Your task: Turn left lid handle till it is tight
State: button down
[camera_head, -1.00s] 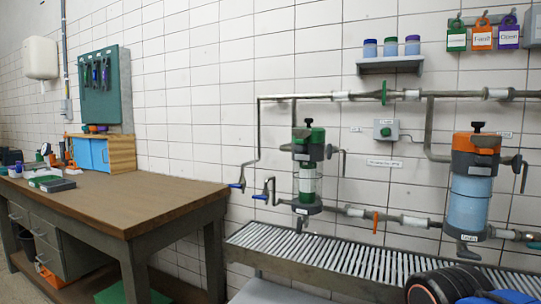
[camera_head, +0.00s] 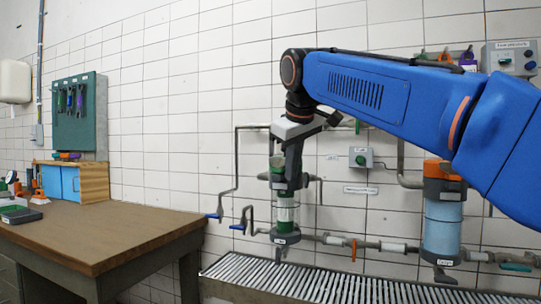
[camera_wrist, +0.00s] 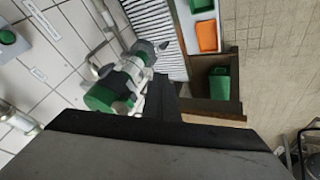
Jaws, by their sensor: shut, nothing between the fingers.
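The left filter canister has a green lid (camera_head: 277,163), a dark collar, a clear body with a green and white filling (camera_head: 286,207) and a dark base. It stands upright against the tiled wall. My gripper (camera_head: 291,178) points down in front of the lid, shut and empty. It hides the black handle on top and much of the lid; contact cannot be told. In the wrist view the green lid (camera_wrist: 103,97) is left of my gripper's dark fingers (camera_wrist: 171,98). A bent side lever (camera_head: 318,181) is right of the canister.
The orange-lidded right canister (camera_head: 442,215) stands beneath my blue arm. Pipes surround both canisters, with blue-handled taps (camera_head: 237,227) at left. A slatted drain bench (camera_head: 330,285) runs below. A wooden workbench (camera_head: 100,235) stands left. A green switch box (camera_head: 361,157) is on the wall.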

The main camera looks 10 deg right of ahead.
jog(key=w+a+r+n, duration=0.2)
jog(key=w+a+r, duration=0.3)
jog(key=w+r, duration=0.45)
send_near(278, 163)
jog(key=w+a+f, duration=0.2)
jog(key=w+f, duration=0.2)
jog(key=f, duration=0.1)
jog(key=shift+w+t, duration=0.15)
jog(key=shift+t, duration=0.25)
